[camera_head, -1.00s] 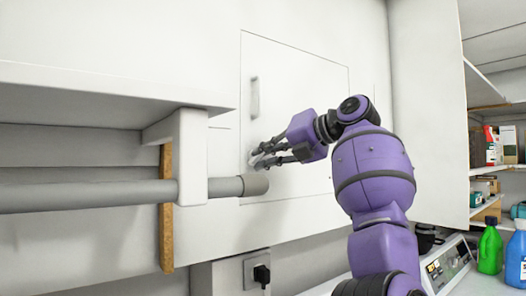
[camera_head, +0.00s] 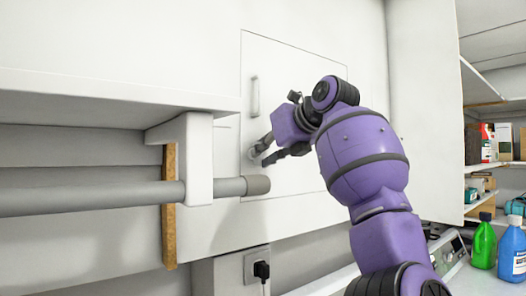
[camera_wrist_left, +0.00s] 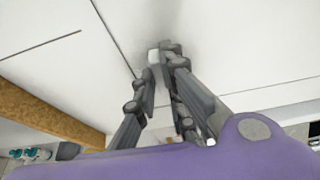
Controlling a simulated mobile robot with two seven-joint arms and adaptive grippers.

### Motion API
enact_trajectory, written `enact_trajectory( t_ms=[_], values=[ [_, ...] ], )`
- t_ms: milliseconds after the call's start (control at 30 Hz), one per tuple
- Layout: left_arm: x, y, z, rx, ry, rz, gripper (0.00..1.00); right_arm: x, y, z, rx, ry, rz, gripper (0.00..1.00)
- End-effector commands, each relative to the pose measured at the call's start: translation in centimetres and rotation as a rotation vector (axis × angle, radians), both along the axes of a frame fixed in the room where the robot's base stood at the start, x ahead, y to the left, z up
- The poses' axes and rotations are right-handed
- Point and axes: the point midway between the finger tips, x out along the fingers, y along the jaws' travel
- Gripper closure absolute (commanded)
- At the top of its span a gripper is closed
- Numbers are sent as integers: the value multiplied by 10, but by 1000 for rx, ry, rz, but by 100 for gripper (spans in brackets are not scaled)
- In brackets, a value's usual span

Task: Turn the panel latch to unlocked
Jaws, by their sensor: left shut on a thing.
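The panel (camera_head: 305,85) is a flat white door set in the white wall, and it looks closed. A slim upright handle (camera_head: 254,97) is on its left side. My left gripper (camera_head: 262,157) is below that handle, at the panel's left edge, with its fingers shut on the small panel latch. The wrist view shows the fingertips (camera_wrist_left: 162,58) around a small pale piece, the latch (camera_wrist_left: 153,56). The fingers hide most of the latch, so I cannot tell its exact angle. My right gripper is not in view.
A grey rod (camera_head: 90,198) on a white bracket (camera_head: 199,160) ends just below my left gripper. A white shelf (camera_head: 90,88) juts out at left. A socket with a plug (camera_head: 261,270) is below. Bottles (camera_head: 484,244) and stocked shelves stand at right.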

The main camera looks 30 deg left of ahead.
Motion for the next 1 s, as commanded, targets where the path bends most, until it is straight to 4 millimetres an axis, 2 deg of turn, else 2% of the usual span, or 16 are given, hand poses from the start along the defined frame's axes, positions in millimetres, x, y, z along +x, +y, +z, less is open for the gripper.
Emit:
enact_trajectory(
  t_ms=[600,633,767,1000],
  values=[
    [-1,0,2,-13,-42,0,100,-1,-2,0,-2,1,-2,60],
    [-1,0,2,-13,-42,0,87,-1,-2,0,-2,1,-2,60],
    [-1,0,2,-13,-40,0,71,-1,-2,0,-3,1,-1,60],
    [-1,0,1,-13,-38,0,71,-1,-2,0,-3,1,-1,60]
  ],
)
